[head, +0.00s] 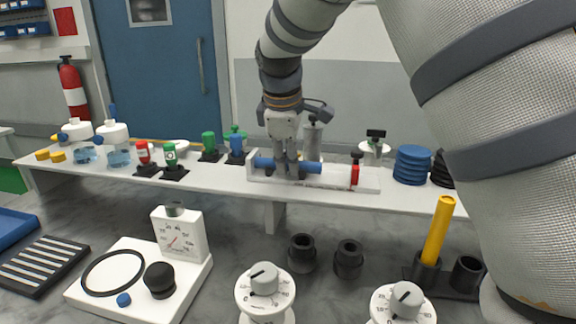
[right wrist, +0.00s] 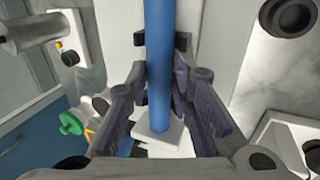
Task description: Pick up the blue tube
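The blue tube (head: 312,167) lies level in a white holder (head: 368,182) on the white shelf, beyond the front worktop. My right gripper (head: 288,166) reaches down over the middle of the tube and hides part of it. In the right wrist view the blue tube (right wrist: 159,55) runs between the two dark fingers of my right gripper (right wrist: 162,85). The fingers stand on either side of it and look open, with some space beside the tube; contact is hard to make out. My left gripper is not in view.
On the white shelf (head: 228,188), green and red fittings (head: 209,142), flasks (head: 115,140) and blue discs (head: 412,160) stand near the holder. A yellow tube (head: 438,232) stands upright on the worktop, near dial units (head: 265,290) and a gauge (head: 181,236). My right arm covers the right side.

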